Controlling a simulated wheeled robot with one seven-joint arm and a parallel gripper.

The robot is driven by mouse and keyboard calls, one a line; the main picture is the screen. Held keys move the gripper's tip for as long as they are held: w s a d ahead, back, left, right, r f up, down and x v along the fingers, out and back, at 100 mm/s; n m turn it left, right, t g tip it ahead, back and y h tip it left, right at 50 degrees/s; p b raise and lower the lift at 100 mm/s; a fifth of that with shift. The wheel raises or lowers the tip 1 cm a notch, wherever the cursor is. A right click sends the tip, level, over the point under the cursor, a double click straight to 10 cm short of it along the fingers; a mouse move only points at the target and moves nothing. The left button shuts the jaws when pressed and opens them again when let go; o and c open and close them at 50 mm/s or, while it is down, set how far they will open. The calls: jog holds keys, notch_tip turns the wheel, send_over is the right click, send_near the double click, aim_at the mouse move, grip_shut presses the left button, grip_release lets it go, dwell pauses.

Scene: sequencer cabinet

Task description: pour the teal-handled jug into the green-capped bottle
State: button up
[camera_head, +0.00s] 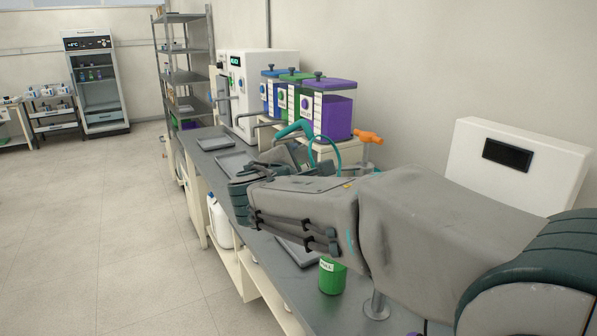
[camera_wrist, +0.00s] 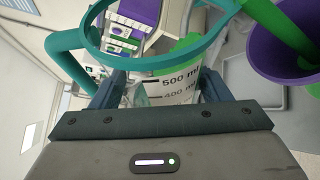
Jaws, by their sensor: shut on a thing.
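My gripper (camera_wrist: 165,90) is shut on the clear jug (camera_wrist: 172,92), with a finger on each side of its body. The jug has a teal rim (camera_wrist: 148,66), a teal handle (camera_wrist: 68,50) and volume marks. Green shows inside it near the rim. A thick green streak (camera_wrist: 277,30) runs from the rim side into a round purple opening (camera_wrist: 289,62) at the right; this looks like poured liquid. In the head view, the teal handle (camera_head: 294,128) shows above my wrist. A green labelled bottle (camera_head: 332,278) stands on the bench below my arm; its top is hidden, so I cannot see its cap.
Blue, green and purple tanks (camera_head: 332,118) stand behind the jug, beside a white machine (camera_head: 246,95). An orange-handled tap (camera_head: 368,137) stands near my arm. Grey trays (camera_head: 213,143) lie on the bench. A white box (camera_head: 520,165) is at right. The floor at left is clear.

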jog(key=shift+r+p, duration=0.2)
jog(key=shift+p, duration=0.2)
jog(key=shift+r+n+p, duration=0.2)
jog(key=shift+n+p, duration=0.1)
jog(key=shift+p, duration=0.7)
jog(key=shift+f+n+g+p, duration=0.15)
jog(key=shift+n+g+p, duration=0.3)
jog(key=shift+p, duration=0.6)
